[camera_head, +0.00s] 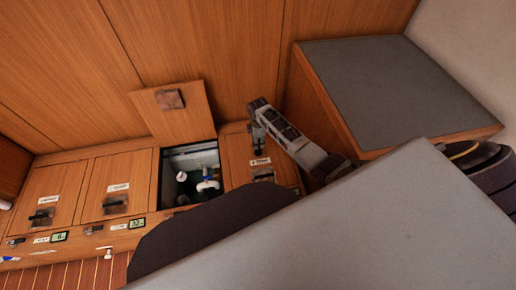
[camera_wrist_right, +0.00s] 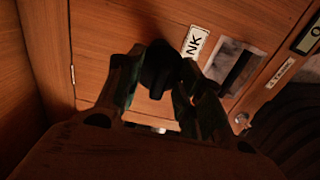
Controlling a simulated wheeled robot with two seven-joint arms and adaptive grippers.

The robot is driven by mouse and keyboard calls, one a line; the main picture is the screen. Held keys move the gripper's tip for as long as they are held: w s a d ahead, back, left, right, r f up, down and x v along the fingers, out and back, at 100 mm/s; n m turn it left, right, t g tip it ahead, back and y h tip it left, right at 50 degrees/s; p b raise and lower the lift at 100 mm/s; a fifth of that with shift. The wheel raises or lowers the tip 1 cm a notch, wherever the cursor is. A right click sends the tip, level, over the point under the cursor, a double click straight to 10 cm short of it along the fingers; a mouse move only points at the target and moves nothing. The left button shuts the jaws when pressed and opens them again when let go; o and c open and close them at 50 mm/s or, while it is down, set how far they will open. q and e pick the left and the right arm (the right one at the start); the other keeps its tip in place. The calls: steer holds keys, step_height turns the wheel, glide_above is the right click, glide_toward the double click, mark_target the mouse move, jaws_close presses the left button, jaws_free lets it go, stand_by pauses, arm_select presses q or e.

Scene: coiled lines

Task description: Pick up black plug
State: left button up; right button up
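The black plug (camera_wrist_right: 160,66) is a small dark rounded piece. In the right wrist view it sits between the two fingertips of my right gripper (camera_wrist_right: 162,72), which touch it on both sides. The gripper looks shut on it. In the head view my right gripper (camera_head: 256,122) is over the closed wooden lid right of the open compartment. A small dark shape, likely the plug (camera_head: 258,138), shows at its fingertips there. I cannot tell whether the plug touches the lid. My left gripper is in neither view.
An open compartment (camera_head: 163,178) with white and blue fittings lies left of the right gripper, its raised wooden lid (camera_head: 190,122) behind. Closed latched lids (camera_head: 103,188) continue leftward. A grey-topped wooden box (camera_head: 395,85) stands right of the arm. A grey surface (camera_head: 370,230) fills the foreground.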

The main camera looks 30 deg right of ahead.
jaws_close()
stand_by(0.5)
steer(key=shift+r+p, duration=0.3)
steer(key=shift+p, duration=0.05)
steer(key=shift+r, duration=0.15)
steer(key=shift+r+p, duration=0.1)
steer(key=shift+p, duration=0.2)
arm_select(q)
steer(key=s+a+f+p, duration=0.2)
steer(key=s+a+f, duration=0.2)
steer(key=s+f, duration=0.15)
arm_select(e)
step_height(320, 180, up, 2)
step_height(320, 180, up, 5)
steer(key=p, duration=0.5)
arm_select(q)
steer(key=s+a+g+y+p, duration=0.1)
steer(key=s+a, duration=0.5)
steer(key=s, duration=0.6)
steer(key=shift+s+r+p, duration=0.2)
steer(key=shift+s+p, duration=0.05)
steer(key=shift+p, duration=0.65)
arm_select(e)
steer(key=shift+r, duration=0.95)
